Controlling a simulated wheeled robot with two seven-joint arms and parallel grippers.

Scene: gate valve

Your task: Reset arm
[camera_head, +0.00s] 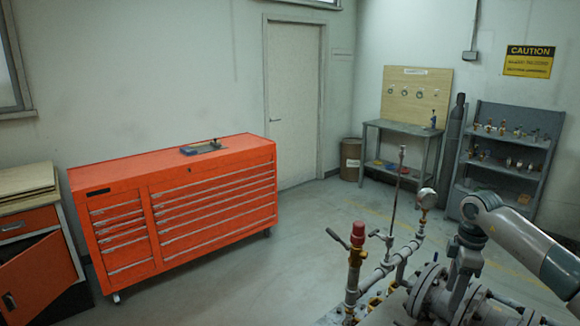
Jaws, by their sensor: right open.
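My right arm comes in from the right edge, and its wrist bends down so that the right gripper (462,288) points at the pipework. The gripper is open, and I see nothing held in it. It is in front of or close above the flanged pipe (429,290); I cannot tell if they touch. To its left stand a brass valve with a red cap (358,230) and a dark side lever (338,239), and a round pressure gauge (427,198). The lower pipework is cut off by the frame. My left gripper is not in view.
A long orange tool cabinet (205,215) stands at left centre, with a small dark tool on top. An orange-fronted bench (30,250) is at far left. A workbench (400,130), brown drum (351,160) and grey shelf (510,145) stand behind. Open floor lies between.

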